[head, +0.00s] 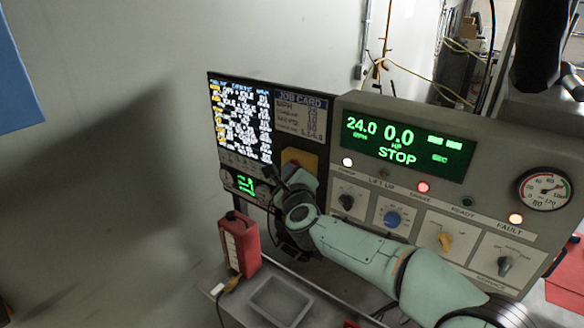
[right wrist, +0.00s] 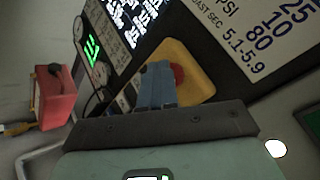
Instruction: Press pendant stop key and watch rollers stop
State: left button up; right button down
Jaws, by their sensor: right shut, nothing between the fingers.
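A red box-shaped thing (head: 240,243) with a dark top and a pale strip stands at the left end of the bench; it also shows in the right wrist view (right wrist: 57,97). A cable meets it near its foot, and I cannot tell its keys. My right gripper (head: 276,182) is shut and empty before the left panel. In the right wrist view its blue fingers (right wrist: 157,84) overlap a yellow plate with a red button (right wrist: 179,74); I cannot tell if they touch. The console display (head: 408,145) reads 24.0, 0.0 and STOP. The rollers and my left gripper are not in view.
A lit text screen (head: 240,117) and a job card (head: 301,118) are left of the console. Knobs, lamps and a round gauge (head: 544,189) fill the console face. A shallow grey tray (head: 257,307) lies on the bench. A red box (head: 567,285) stands at right.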

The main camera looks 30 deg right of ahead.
dwell(0.7)
jog(key=shift+s+a, duration=0.4)
jog(key=shift+a, duration=0.4)
jog(key=a, duration=0.1)
jog(key=s+a, duration=0.1)
jog(key=a, duration=0.1)
jog(key=s+a, duration=0.1)
jog(key=shift+a+b, duration=0.3)
jog(key=shift+a, duration=0.05)
dwell(0.6)
